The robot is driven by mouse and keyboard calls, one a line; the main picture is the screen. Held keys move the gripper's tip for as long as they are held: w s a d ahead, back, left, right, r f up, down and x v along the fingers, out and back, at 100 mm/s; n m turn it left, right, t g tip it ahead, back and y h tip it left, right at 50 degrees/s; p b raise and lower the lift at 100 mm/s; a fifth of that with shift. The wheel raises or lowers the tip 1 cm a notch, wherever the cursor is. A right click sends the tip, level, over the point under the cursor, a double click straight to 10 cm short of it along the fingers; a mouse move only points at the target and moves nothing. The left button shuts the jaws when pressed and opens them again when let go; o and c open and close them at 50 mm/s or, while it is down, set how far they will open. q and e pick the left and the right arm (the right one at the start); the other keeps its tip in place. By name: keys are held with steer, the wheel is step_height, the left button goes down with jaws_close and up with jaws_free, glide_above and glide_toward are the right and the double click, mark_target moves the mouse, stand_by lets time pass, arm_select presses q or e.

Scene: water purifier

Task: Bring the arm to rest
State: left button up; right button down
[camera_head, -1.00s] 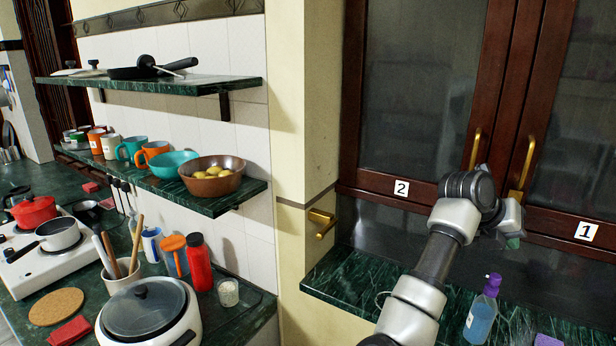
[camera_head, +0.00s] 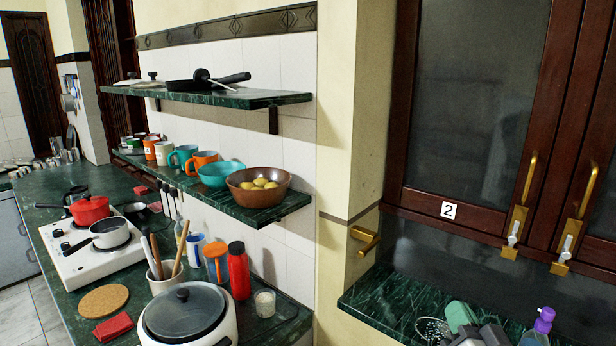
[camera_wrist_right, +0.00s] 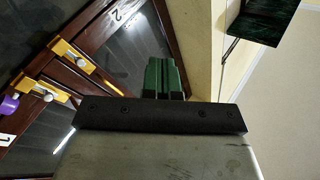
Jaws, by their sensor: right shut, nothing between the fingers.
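My right gripper (camera_head: 461,316) shows at the bottom of the head view, its green fingertips in front of the green marble counter at the right. In the right wrist view the two green fingers (camera_wrist_right: 164,78) lie side by side, shut and with nothing held. Most of my right arm is below the head view's lower edge. My left gripper is not in view.
Beside the gripper stand a blue bottle with a purple cap (camera_head: 541,326) and a wire strainer (camera_head: 432,329) on the marble counter (camera_head: 385,300). Brass-handled cabinet doors (camera_head: 470,100) hang above. A rice cooker (camera_head: 187,316) stands lower left.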

steer(key=s+a+f+n+g+y, duration=0.1)
steer(key=s+a+f+n+g, duration=0.15)
steer(key=f, duration=0.25)
steer(key=s+a+f+n+g+y, duration=0.1)
steer(key=s+a+f+g, duration=0.15)
steer(key=f, duration=0.25)
steer(key=s+f+n+g+h, duration=0.1)
steer(key=s+f+g+h, duration=0.1)
steer(key=s+f+g, duration=0.65)
steer(key=s+f+n+g+h, duration=0.2)
steer(key=s+f+g, duration=0.2)
steer(key=s, duration=1)
step_height(320, 180, down, 27)
steer(key=s+d+f+g, duration=0.2)
steer(key=s+d+f, duration=0.1)
steer(key=s+f, duration=1.1)
steer(key=shift+s+f, duration=0.4)
steer(key=shift+s, duration=0.6)
